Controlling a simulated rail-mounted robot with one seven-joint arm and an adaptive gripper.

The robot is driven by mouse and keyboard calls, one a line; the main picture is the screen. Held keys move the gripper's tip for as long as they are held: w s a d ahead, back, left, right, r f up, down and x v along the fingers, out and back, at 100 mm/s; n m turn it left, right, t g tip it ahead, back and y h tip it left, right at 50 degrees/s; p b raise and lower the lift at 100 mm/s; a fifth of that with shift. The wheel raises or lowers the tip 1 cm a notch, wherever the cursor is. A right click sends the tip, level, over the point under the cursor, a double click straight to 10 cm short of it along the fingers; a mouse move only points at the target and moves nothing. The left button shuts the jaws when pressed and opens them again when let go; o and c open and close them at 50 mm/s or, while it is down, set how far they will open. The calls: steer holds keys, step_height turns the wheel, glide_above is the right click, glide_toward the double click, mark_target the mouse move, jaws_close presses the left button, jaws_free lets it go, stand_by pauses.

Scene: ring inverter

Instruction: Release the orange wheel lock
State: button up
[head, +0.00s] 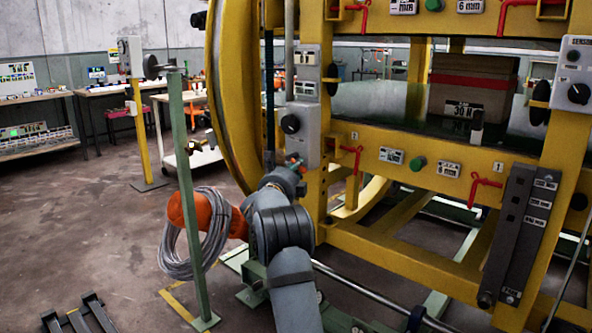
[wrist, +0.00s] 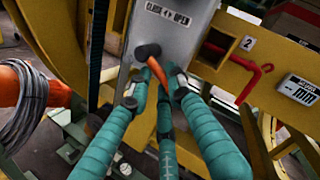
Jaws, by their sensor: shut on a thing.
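A slim orange lever (wrist: 158,72), which I take to be the wheel lock, runs down from a dark round knob (wrist: 148,51) on a grey panel (wrist: 170,32) marked CLOSE and OPEN. My gripper (wrist: 158,88), with teal ribbed fingers, is shut on the lever's lower part, and the fingers hide its end. In the head view my gripper (head: 294,164) is at the lower edge of the grey box (head: 306,135) on the yellow frame, with a small bit of orange at its tips. Whether the lever points to CLOSE or OPEN is unclear.
A red handle (wrist: 250,68) sticks out right of the panel. A green post (head: 188,190) with a grey cable coil (head: 192,255) on an orange holder stands left of my arm. The big yellow frame (head: 400,235) fills the right; open floor lies left.

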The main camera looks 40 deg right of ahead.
steer(key=shift+r, duration=0.1)
jaws_close()
steer(key=shift+s+r+n+y+p, duration=0.1)
steer(key=shift+r+n+y+p, duration=0.15)
steer(key=shift+n+p, duration=0.55)
steer(key=o, duration=0.9)
jaws_free()
steer(key=shift+f, duration=0.1)
steer(key=v, duration=1.2)
